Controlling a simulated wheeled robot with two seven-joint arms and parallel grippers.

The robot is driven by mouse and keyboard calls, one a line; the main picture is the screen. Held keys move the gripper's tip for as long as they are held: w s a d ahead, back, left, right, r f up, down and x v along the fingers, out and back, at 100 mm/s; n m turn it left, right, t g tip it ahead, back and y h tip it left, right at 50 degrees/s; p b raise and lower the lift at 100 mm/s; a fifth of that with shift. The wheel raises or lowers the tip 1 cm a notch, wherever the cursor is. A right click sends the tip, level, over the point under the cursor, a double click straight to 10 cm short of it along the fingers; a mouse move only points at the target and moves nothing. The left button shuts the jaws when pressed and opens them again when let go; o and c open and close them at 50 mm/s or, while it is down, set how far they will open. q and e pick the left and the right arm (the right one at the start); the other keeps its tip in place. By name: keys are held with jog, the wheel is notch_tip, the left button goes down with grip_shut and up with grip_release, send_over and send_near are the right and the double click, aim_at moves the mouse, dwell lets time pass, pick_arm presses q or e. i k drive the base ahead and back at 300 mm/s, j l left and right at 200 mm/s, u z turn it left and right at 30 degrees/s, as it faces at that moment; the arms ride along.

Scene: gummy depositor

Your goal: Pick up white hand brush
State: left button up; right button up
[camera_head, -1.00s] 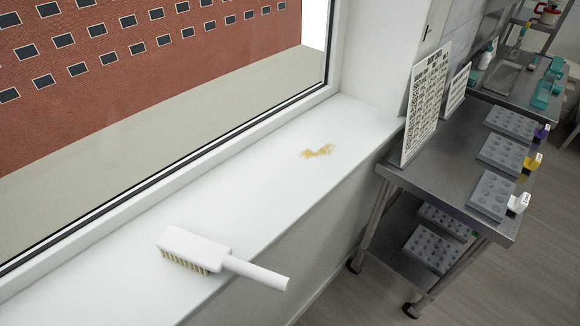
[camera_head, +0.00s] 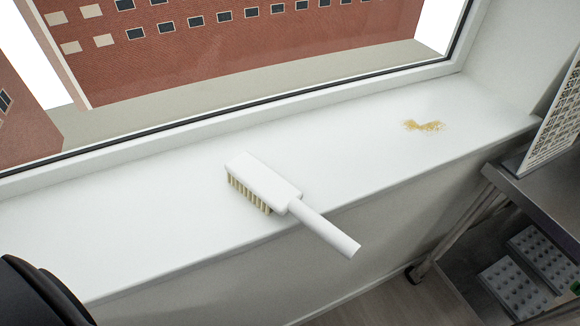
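The white hand brush (camera_head: 265,183) lies on the white window sill (camera_head: 130,222) near the middle of the head view. Its tan bristles face down and to the left. Its round white handle points to the lower right and sticks out past the sill's front edge. Neither of my grippers shows in the view, and nothing touches the brush.
A patch of yellowish crumbs (camera_head: 424,126) lies on the sill to the right of the brush. A window runs behind the sill. A metal cart (camera_head: 545,196) with grey moulds (camera_head: 513,290) on its lower shelf stands at the right. A dark rounded shape fills the lower left corner.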

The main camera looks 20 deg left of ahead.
aim_at(266, 188)
jog(key=k+l+u, duration=0.1)
jog(key=u, duration=0.25)
jog(key=k+l+u, duration=0.1)
jog(key=u, duration=0.25)
jog(key=k+l+u, duration=0.1)
jog(key=u, duration=0.25)
